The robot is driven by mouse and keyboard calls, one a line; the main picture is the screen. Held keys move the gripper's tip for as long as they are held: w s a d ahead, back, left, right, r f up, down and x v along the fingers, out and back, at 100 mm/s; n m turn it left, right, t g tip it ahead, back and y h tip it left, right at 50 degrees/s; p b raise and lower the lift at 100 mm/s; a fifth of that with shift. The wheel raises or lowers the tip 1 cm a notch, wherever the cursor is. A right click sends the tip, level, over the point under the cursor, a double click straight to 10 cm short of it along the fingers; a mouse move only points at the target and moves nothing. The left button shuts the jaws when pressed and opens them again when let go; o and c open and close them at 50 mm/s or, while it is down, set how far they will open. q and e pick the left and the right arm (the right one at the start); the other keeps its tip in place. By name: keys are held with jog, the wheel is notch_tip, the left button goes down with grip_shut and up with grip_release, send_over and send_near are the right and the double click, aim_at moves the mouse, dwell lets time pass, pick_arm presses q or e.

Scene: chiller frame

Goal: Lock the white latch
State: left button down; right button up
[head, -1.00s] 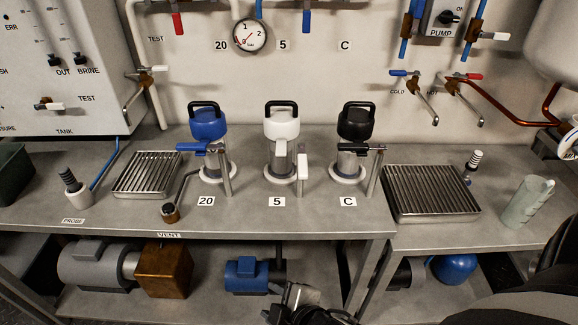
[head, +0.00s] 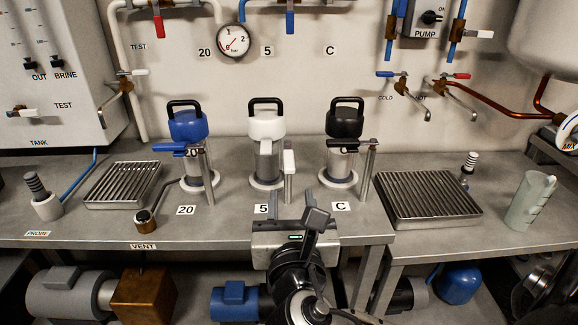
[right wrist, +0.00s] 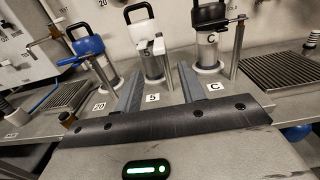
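The white canister (head: 266,135) with a black handle stands in a round white base in the middle of the bench, between the blue and black ones. The white latch (head: 289,162) sits on a metal post just right of it. Its handle points toward me and does not lie across the canister; it also shows in the right wrist view (right wrist: 158,47). My right gripper (head: 291,205) is open and empty, in front of the post and lower than the latch. In the right wrist view its fingers (right wrist: 160,75) point toward the post. My left gripper is out of view.
The blue canister (head: 188,125) and black canister (head: 344,122) have latch arms lying across them. Slatted trays (head: 124,184) (head: 428,197) lie on both sides.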

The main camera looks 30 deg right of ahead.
aim_at(289, 165)
jog(key=x, duration=1.1)
jog(key=shift+a, duration=0.1)
grip_shut()
